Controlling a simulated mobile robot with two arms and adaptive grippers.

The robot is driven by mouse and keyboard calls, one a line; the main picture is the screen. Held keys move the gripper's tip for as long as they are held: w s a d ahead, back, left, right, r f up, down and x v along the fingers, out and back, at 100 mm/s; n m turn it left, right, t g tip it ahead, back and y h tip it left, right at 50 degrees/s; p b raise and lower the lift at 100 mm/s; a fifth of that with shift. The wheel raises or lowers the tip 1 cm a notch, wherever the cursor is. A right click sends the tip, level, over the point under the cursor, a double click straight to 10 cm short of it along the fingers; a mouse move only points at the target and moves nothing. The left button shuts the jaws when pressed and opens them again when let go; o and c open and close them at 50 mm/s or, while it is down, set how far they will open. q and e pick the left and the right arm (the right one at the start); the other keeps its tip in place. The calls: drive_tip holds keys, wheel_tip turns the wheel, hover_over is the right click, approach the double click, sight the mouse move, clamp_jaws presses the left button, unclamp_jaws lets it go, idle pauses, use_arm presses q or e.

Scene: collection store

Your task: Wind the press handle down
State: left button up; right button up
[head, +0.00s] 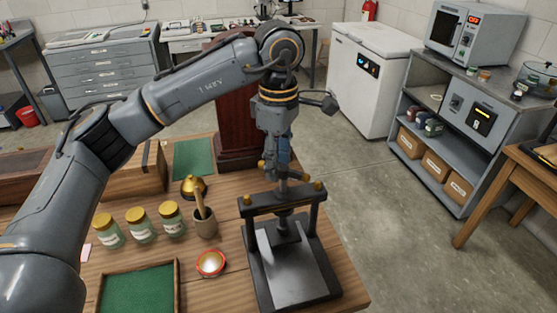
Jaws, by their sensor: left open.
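The press (313,262) is a black frame with two posts, a crossbar with brass knobs and a flat plate below. It stands at the right front of the wooden table. Its central screw (282,188) rises upright from the crossbar. My left gripper (276,168) is directly above the press, pointing down at the top of the screw. It is open, with its fingers at the handle's height. The handle is mostly hidden by the fingers, and I cannot tell whether they touch it. My right gripper is out of view.
Left of the press are a mortar with pestle (205,225), a small red-rimmed dish (211,263), a brass bell (193,186) and several gold-lidded jars (142,227). A green-lined tray (140,290) lies in front. A dark wooden case (237,125) stands behind.

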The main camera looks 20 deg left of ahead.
use_arm(q)
wheel_tip(320, 180, up, 12)
drive_tip(key=shift+f, duration=0.2)
idle(0.6)
